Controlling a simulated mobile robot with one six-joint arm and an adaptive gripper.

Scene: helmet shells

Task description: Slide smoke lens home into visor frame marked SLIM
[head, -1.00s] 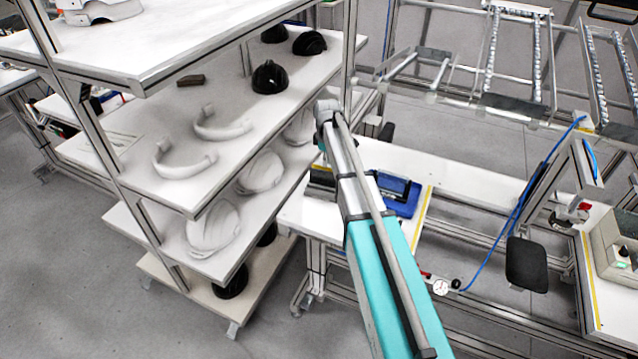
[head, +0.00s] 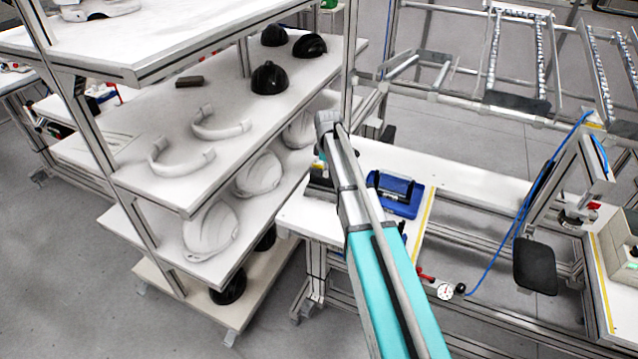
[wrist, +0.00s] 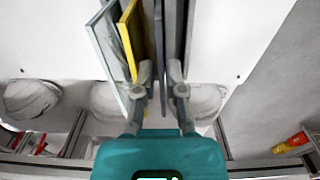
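In the wrist view my gripper (wrist: 162,75) has its two fingers apart. A thin dark grey pane (wrist: 161,45), perhaps the smoke lens, stands on edge between them, with gaps visible at the sides. A yellow pane (wrist: 131,40) and a clear pane (wrist: 107,50) stand upright left of it, close to the left finger. Another dark upright strip (wrist: 187,30) is by the right finger. In the head view the gripper is hidden beyond my arm's end. I cannot make out a visor frame marked SLIM.
A shelf rack (head: 190,208) at left holds white helmet shells (head: 210,230), black shells (head: 270,78) and two white curved bands (head: 182,158). A blue tray (head: 405,203) lies on the bench right of my arm. A blue hose (head: 530,195) hangs farther right.

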